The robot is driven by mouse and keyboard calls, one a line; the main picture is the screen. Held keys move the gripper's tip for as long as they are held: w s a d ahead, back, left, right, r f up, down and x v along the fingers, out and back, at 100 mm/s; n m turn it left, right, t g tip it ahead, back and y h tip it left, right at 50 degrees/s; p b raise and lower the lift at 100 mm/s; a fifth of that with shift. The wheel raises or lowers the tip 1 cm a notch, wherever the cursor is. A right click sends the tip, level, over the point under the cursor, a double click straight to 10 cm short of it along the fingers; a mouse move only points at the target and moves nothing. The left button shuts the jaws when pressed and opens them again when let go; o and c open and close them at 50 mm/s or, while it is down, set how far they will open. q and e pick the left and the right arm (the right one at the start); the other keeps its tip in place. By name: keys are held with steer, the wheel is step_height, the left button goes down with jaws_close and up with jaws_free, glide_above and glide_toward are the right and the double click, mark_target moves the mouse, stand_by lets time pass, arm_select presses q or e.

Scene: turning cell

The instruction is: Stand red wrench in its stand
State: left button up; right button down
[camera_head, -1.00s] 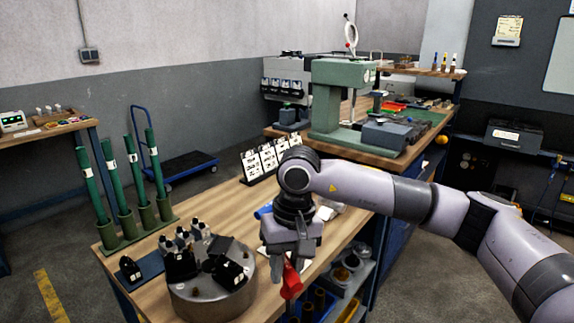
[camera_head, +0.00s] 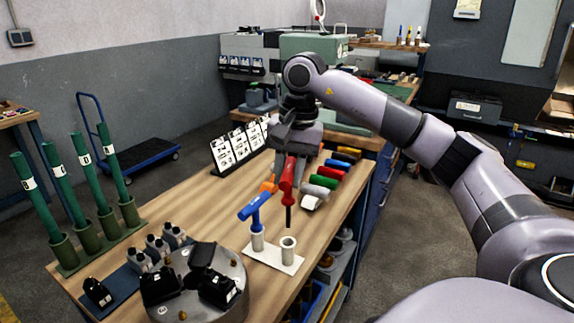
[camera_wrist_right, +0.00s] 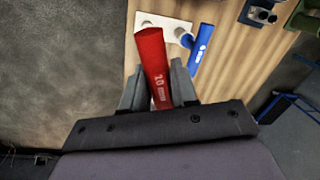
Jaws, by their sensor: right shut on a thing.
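The red wrench (camera_head: 287,178) is held upright by my right gripper (camera_head: 291,165), with its dark shank pointing down. The gripper is shut on its red handle, which shows the mark "10" in the right wrist view (camera_wrist_right: 154,62). The stand (camera_head: 272,258) is a pale plate with two short cups on the bench. Its right cup (camera_head: 288,252) is empty; the wrench tip hangs above and behind this cup, apart from it in the picture. A blue T-handled wrench (camera_head: 256,212) stands in the left cup. The plate also shows in the right wrist view (camera_wrist_right: 150,20). My left gripper is out of view.
Several coloured handles, including a green one (camera_head: 322,182), lie behind the wrench at the bench's right edge. A round chuck (camera_head: 228,300) sits front left. Tall green tubes (camera_head: 88,160) stand at the left edge. White cards (camera_head: 240,143) stand at the back.

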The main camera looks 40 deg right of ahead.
mark_target(288, 198)
steer(key=shift+f+b, duration=2.8)
steer(key=shift+f, duration=0.35)
steer(key=shift+f+b, duration=0.85)
steer(key=shift+f, duration=0.6)
steer(key=c, duration=0.8)
jaws_free()
steer(key=r, duration=0.7)
steer(key=shift+s+d, duration=0.3)
steer(key=shift+s, duration=0.05)
